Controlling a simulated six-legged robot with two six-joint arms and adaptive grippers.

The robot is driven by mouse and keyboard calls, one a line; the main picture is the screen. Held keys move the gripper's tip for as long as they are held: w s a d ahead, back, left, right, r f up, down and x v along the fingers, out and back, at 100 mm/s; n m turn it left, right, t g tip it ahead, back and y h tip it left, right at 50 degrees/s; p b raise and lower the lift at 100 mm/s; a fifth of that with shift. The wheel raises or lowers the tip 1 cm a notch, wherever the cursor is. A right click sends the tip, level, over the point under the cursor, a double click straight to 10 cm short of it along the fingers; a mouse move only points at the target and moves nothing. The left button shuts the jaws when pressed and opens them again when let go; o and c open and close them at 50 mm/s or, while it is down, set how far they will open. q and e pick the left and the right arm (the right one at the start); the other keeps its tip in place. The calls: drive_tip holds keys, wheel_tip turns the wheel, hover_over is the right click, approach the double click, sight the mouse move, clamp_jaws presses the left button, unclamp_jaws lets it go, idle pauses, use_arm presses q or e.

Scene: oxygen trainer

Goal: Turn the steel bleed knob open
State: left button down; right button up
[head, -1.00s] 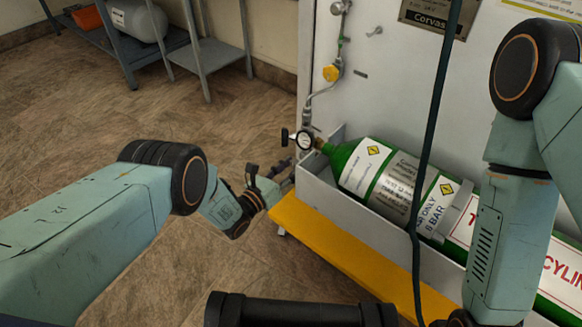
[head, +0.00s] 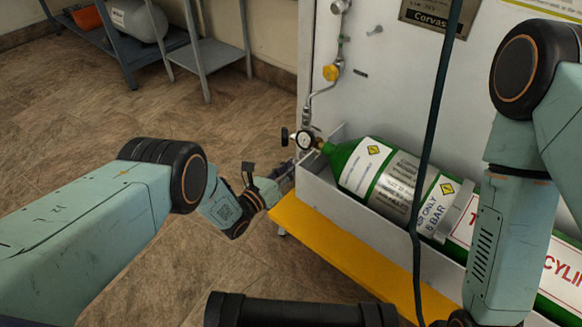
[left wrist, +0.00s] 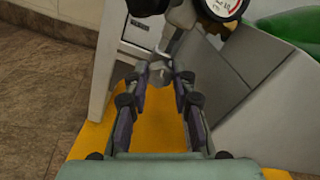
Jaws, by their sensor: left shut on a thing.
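My left gripper (head: 287,177) reaches in low beside the near end of the cylinder cradle, below the pressure gauge (head: 305,140). In the left wrist view its two fingers (left wrist: 166,74) close in on a small grey steel part, which I take to be the bleed knob (left wrist: 182,63). The fingertips hide much of it, so its turned position cannot be read. The gauge (left wrist: 222,8) and a black knob (left wrist: 147,5) are above the fingertips. In the head view the black knob (head: 284,137) is left of the gauge. My right gripper is not clearly visible.
A green cylinder (head: 343,156) lies in a grey cradle (head: 318,188) above a yellow ledge (head: 330,243). A dark hose (head: 433,120) hangs in front of it. A yellow valve (head: 331,73) is on the white panel. Floor on the left is clear up to a metal shelf (head: 207,55).

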use_arm(q)
drive_tip(key=shift+n+b, duration=0.3)
drive_tip(key=shift+n, duration=16.7)
drive_tip(key=c, duration=1.1)
unclamp_jaws()
